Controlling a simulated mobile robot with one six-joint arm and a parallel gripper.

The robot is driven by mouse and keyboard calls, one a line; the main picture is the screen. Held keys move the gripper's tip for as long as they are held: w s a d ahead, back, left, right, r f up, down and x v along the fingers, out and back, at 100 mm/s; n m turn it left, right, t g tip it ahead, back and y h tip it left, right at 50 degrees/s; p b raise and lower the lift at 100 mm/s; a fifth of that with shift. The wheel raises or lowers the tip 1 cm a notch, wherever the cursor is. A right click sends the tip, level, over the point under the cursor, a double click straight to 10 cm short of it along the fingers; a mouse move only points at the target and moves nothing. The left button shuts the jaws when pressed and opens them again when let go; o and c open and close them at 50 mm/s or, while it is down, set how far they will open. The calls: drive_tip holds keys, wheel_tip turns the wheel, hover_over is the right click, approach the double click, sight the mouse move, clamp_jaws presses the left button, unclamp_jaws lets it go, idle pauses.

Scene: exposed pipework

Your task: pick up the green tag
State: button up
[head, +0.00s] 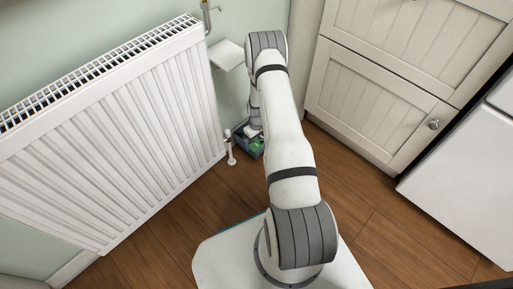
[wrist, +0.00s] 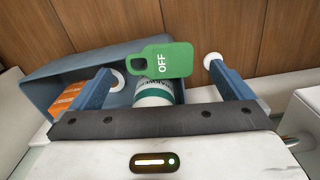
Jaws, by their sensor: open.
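The green tag (wrist: 165,60) has a hole in its left end and the word OFF in white. In the wrist view it lies between the two blue fingers of my gripper (wrist: 165,72), which is open with a gap on each side of the tag. The tag overlaps a white and teal cylinder (wrist: 153,93); I cannot tell whether they touch. In the head view my arm hides most of the gripper, and a small green patch shows at the bin beside it.
A blue-grey bin (wrist: 60,77) holds an orange box (wrist: 68,97); in the head view the bin (head: 243,144) stands on the floor in the corner. A white radiator (head: 120,130) and its valve (head: 230,150) are on the left. Cream cabinets (head: 375,100) are on the right.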

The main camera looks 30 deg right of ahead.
sight(257, 145)
wheel_tip(257, 145, down, 2)
drive_tip(key=shift+f, duration=0.1)
drive_tip(key=shift+c, duration=0.3)
drive_tip(key=c, duration=1.1)
drive_tip(key=shift+o, duration=0.2)
wheel_tip(257, 145, up, 10)
drive_tip(key=p, duration=0.4)
drive_tip(key=shift+r, duration=0.2)
